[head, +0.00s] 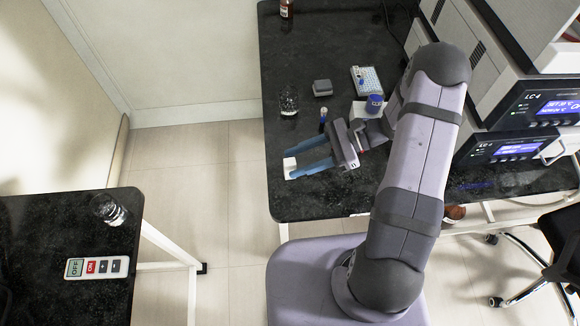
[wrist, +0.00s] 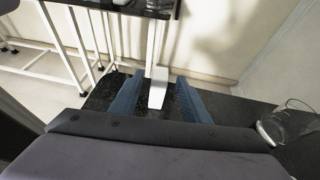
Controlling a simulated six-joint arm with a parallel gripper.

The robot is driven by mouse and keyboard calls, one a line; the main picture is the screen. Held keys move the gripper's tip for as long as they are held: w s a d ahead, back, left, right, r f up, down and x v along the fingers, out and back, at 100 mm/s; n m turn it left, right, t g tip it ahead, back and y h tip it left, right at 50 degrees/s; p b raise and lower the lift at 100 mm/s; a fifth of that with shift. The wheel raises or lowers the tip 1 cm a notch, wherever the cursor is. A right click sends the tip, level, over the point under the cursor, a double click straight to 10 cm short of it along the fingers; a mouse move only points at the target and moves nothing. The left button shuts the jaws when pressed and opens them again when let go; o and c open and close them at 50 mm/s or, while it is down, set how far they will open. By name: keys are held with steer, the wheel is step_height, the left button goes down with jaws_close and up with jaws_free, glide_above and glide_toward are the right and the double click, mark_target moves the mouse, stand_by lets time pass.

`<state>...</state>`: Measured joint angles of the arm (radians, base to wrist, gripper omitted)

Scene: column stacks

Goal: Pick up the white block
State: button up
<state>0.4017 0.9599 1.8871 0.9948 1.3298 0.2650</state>
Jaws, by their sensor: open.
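The white block (head: 289,168) sits on the black bench near its left edge, at the tips of my gripper's blue fingers. In the wrist view the white block (wrist: 158,88) shows between the two fingertips, with a gap on each side. My gripper (head: 298,164) is open and reaches left, low over the bench. It also shows in the wrist view (wrist: 159,80), with nothing held. I cannot tell how far the fingertips reach past the block's sides.
A glass beaker (head: 289,102) stands behind my gripper; a glass (wrist: 285,122) shows at right in the wrist view. A blue-capped vial (head: 322,120), a grey box (head: 322,88), a vial rack (head: 367,80) and a white box (head: 361,113) stand nearby. Instruments (head: 510,105) fill the right.

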steer(key=shift+p+x, duration=1.2)
steer(key=shift+x, duration=2.15)
steer(key=shift+f, duration=0.1)
steer(key=shift+d, duration=0.1)
jaws_close()
